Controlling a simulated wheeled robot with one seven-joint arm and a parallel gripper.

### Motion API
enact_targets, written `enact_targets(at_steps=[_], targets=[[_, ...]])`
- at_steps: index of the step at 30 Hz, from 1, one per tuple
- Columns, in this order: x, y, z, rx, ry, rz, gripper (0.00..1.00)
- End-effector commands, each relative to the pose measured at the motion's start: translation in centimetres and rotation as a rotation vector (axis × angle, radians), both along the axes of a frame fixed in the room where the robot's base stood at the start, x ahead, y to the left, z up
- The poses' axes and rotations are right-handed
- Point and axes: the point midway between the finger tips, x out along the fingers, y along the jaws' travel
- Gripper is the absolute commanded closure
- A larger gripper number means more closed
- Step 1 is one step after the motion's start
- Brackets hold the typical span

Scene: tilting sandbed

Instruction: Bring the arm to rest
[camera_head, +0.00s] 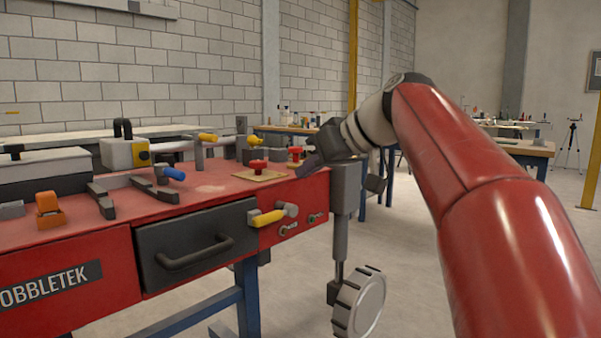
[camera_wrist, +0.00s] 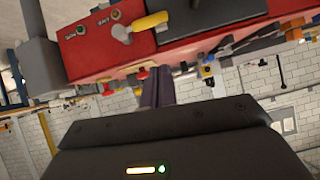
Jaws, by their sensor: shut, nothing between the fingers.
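My red arm reaches in from the right in the head view, and my gripper (camera_head: 308,166) is at its end, by the right corner of the red bench (camera_head: 90,245). The fingers are shut with nothing held. In the wrist view my gripper (camera_wrist: 157,78) shows as dark fingers close together, pointing at the bench, which appears upside down. Whether the fingers touch the bench top cannot be told.
A red button (camera_head: 257,166) on a plate lies near my gripper. A yellow-handled lever (camera_head: 266,218) sticks out beside the grey drawer (camera_head: 196,243). A grey post with a round handwheel (camera_head: 360,302) stands below my wrist. Open floor lies to the right.

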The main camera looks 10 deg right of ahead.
Motion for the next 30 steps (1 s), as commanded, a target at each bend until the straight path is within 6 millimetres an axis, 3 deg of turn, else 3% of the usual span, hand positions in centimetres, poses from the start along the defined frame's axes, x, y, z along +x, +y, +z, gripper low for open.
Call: enact_targets(at_steps=[10,14,20,30], targets=[[-0.2,0.0,0.0,-0.001,0.005,-0.005,1.0],[-1.7,0.4,-1.0,-0.005,0.059,-0.052,1.0],[-8.1,0.8,-6.5,-0.042,0.237,-0.234,1.0],[-21.0,-1.0,-19.8,-0.177,0.421,-0.517,1.0]])
